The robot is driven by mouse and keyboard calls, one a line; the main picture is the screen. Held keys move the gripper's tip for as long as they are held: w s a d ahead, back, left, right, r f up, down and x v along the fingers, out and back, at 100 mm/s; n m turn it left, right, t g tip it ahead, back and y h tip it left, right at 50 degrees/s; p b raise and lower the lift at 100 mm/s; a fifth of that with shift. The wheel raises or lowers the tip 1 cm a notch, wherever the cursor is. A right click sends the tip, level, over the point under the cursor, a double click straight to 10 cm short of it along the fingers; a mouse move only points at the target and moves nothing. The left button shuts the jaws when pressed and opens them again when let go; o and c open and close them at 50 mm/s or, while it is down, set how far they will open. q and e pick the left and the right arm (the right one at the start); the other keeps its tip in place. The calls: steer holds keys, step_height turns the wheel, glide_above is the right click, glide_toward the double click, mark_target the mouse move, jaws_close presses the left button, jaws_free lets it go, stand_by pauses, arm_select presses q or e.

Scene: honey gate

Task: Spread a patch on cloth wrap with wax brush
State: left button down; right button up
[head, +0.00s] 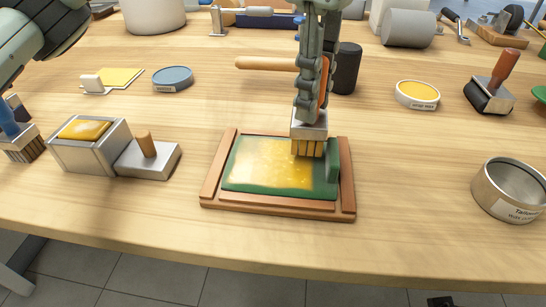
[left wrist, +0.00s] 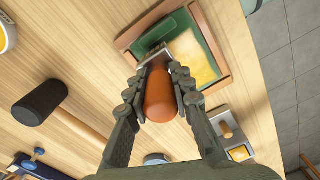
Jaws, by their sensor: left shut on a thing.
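The green cloth wrap (head: 240,184) lies in a wooden frame (head: 347,185) on the table, with a raised green fold at its right side. A glossy yellow wax patch (head: 265,165) covers much of its middle. My left gripper (head: 312,100) is shut on the orange handle of the wax brush, above the cloth's right part. The brush's bristles (head: 307,148) point down at the cloth by the patch's right edge and appear to touch it. In the left wrist view, the brush handle (left wrist: 160,95) sits between both fingers. My right gripper is not in view.
Left of the frame stand a metal wax box (head: 88,153), its knobbed lid (head: 147,160) and a blue-handled brush (head: 18,140). A black-headed mallet (head: 347,68) lies behind. A round tin (head: 510,190) is at right. Table in front of the frame is clear.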

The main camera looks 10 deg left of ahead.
arm_select(q)
steer(key=shift+f, duration=0.1)
steer(key=shift+f, duration=0.55)
steer(key=shift+f, duration=0.2)
steer(key=shift+a+r, duration=0.1)
steer(key=shift+a, duration=4.35)
step_height(320, 180, up, 2)
steer(key=shift+d+r, duration=0.1)
steer(key=shift+r, duration=0.1)
